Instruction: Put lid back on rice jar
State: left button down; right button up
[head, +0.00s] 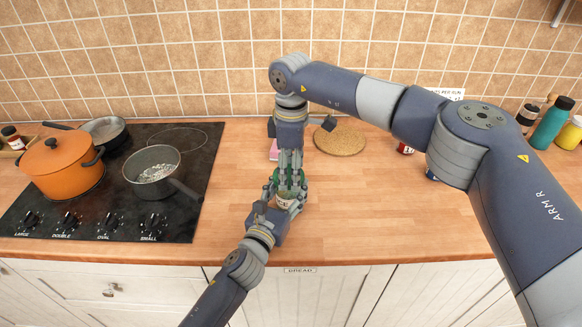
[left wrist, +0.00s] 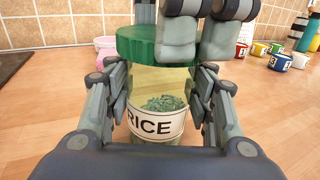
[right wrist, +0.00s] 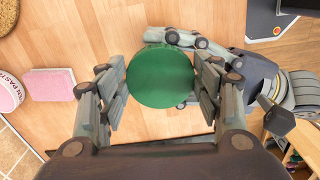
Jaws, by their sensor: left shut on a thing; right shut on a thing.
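The rice jar (left wrist: 160,85) is clear with a white RICE label and some grains low inside. It stands roughly upright between the fingers of my left gripper (left wrist: 160,100), which is shut on it. The green lid (left wrist: 150,45) is at the jar's mouth, and it fills the middle of the right wrist view (right wrist: 160,75). My right gripper (right wrist: 162,88) comes from above and is shut on the lid. The lid looks level and in line with the jar; whether it is fully seated I cannot tell. In the head view the jar (head: 285,200) is partly hidden by both grippers.
A hob (head: 110,215) with an orange pot (head: 62,168) and a grey saucepan (head: 152,172) is at the left. A pink block (head: 273,150) and a round cork mat (head: 340,139) lie behind the grippers. Small labelled pots (left wrist: 278,62) stand farther right. The front worktop is clear.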

jog(key=m, duration=0.5)
jog(key=shift+s+a, duration=0.1)
jog(key=o, duration=0.7)
jog(key=shift+r, duration=0.1)
jog(key=shift+r, duration=2.2)
jog(key=shift+c, duration=0.4)
